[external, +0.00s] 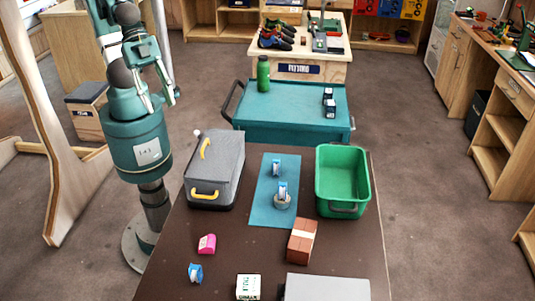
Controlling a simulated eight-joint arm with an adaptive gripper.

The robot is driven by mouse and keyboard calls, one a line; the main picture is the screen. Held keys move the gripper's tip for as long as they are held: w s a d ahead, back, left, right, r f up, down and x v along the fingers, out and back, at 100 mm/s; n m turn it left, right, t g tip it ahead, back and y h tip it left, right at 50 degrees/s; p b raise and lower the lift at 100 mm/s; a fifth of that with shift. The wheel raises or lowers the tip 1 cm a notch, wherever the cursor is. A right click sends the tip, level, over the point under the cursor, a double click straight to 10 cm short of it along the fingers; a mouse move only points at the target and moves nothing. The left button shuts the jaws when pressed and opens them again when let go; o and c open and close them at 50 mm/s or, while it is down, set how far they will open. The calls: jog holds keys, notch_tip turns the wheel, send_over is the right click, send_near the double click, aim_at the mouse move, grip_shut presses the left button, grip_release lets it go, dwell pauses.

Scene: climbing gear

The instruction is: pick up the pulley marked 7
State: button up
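Several small blue-and-white items that look like pulleys are in the external view. One pulley (276,167) stands on the teal mat (262,213). A second pulley (282,188) is nearer on the mat, at a round tan piece (282,203); I cannot tell whether it rests on or behind it. A third, bluer one (195,272) lies on the brown table at the front left. Their markings are too small to read, so I cannot tell which is 7. My gripper (163,99) hangs at the upper left, away from them, fingers apart and empty.
The brown table (225,230) also holds a grey case (228,160) with yellow handles, a green bin (343,160), a brick-like block (301,241), a pink item (207,243), a white box (248,287) and a grey box (327,288). A teal cart (285,105) stands behind.

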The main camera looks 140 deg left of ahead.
jog(key=w+d+f+m+g+h, duration=0.1)
jog(key=w+d+m, duration=0.2)
jog(key=w, duration=0.9)
jog(key=m+g+h+b, duration=0.2)
jog(key=m+g+b, duration=0.1)
jog(key=m, duration=0.3)
send_near(196, 273)
notch_tip(196, 273, down, 2)
jog(key=s, duration=0.1)
jog(key=shift+f, duration=0.45)
jog(key=shift+x, duration=1.3)
